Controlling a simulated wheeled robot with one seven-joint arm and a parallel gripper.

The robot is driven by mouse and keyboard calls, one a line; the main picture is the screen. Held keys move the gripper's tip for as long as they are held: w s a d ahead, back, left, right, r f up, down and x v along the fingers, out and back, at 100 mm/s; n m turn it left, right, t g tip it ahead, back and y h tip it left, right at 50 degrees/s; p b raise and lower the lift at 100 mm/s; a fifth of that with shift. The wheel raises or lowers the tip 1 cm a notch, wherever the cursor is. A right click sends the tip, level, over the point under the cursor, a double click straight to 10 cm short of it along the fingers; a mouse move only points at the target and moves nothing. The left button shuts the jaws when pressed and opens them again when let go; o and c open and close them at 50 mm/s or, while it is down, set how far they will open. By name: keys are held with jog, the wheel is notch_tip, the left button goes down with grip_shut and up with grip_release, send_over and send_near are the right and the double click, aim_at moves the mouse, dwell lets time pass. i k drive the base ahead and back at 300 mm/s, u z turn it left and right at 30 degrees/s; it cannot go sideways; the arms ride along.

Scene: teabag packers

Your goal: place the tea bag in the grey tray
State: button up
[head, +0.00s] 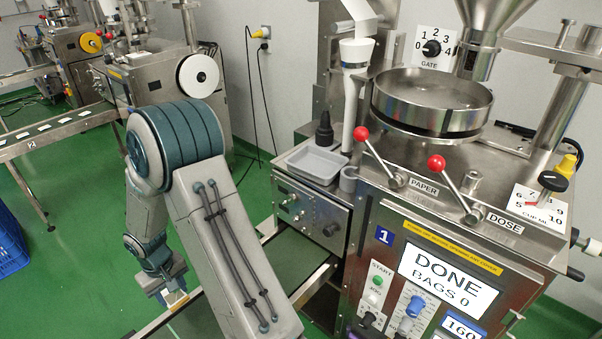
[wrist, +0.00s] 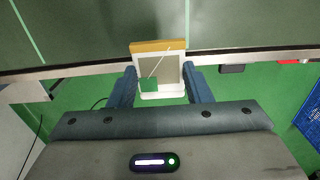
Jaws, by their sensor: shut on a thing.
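My gripper (head: 167,290) hangs low at the left of the head view, above a conveyor. In the wrist view my gripper (wrist: 161,84) has its two blue fingers on either side of the tea bag (wrist: 172,72), shut on it. The tea bag looks pale with a white border, a yellowish edge, a string and a green tag. In the head view only a small pale part of the tea bag (head: 176,298) shows under the fingers. The grey tray (head: 315,164) is a shallow, seemingly empty tray on the machine's ledge, up and right of my gripper and well apart from it.
The packing machine (head: 430,245), its display reading DONE, fills the right side. A white funnel tube, a dark bottle (head: 324,130) and a small grey cup (head: 348,179) stand by the tray. A blue crate (head: 10,243) is at far left. Other machines stand behind.

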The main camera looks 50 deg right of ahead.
aim_at(317, 167)
jog(key=k, duration=0.4)
jog(key=z, duration=1.15)
jog(key=i, duration=0.5)
